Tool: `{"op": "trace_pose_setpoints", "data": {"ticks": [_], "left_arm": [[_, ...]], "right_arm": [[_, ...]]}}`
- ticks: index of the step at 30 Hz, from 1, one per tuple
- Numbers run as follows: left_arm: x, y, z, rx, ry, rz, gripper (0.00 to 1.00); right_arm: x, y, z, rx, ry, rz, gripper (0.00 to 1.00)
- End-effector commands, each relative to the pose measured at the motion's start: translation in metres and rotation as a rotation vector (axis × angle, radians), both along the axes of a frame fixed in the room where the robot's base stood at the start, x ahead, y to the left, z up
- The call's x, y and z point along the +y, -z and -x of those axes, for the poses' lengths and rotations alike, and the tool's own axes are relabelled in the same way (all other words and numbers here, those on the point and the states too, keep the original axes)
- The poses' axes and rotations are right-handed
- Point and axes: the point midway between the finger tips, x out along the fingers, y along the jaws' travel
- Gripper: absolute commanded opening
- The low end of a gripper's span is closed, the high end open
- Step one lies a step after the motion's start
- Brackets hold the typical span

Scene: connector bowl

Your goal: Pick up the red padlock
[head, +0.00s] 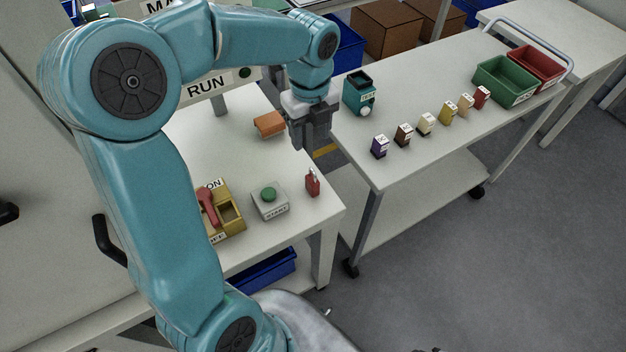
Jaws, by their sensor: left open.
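The red padlock (313,183) stands upright near the right front corner of the white table, just right of the box with the green button. Its shackle points up. My left gripper (311,142) is open and empty. It hangs above the table's right edge, with its fingers pointing down, above and behind the padlock in the picture and apart from it. My right gripper is not in view.
A green-button box (270,202) and a yellow box with a red lever (228,213) stand left of the padlock. An orange block (269,124) lies behind. A cart (420,165) to the right carries several small boxes, a teal container (359,93) and green (505,82) and red bins (537,65).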

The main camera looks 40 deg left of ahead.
Motion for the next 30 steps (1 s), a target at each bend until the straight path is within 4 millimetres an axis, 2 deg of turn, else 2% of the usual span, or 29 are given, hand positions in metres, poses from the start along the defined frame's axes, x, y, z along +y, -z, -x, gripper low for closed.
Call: {"op": "trace_pose_setpoints", "data": {"ticks": [3, 9, 12, 17, 24, 30], "left_arm": [[-0.001, 0.031, 0.003, 0.009, -0.003, 0.002, 0.55], [-0.001, 0.075, 0.003, 0.005, -0.005, 0.002, 0.55], [0.000, 0.088, 0.002, 0.005, -0.006, 0.002, 0.55], [0.000, 0.098, 0.002, 0.002, -0.004, 0.001, 0.55], [0.000, 0.136, 0.001, 0.004, -0.002, 0.003, 0.55], [0.000, 0.147, 0.000, 0.001, -0.002, 0.003, 0.55]], "right_arm": [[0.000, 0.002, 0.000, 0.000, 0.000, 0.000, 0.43], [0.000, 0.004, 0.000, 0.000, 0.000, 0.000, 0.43], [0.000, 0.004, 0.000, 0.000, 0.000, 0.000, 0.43], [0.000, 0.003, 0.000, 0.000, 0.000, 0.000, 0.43], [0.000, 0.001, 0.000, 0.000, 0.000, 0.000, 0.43], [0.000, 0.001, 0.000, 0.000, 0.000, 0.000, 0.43]]}}
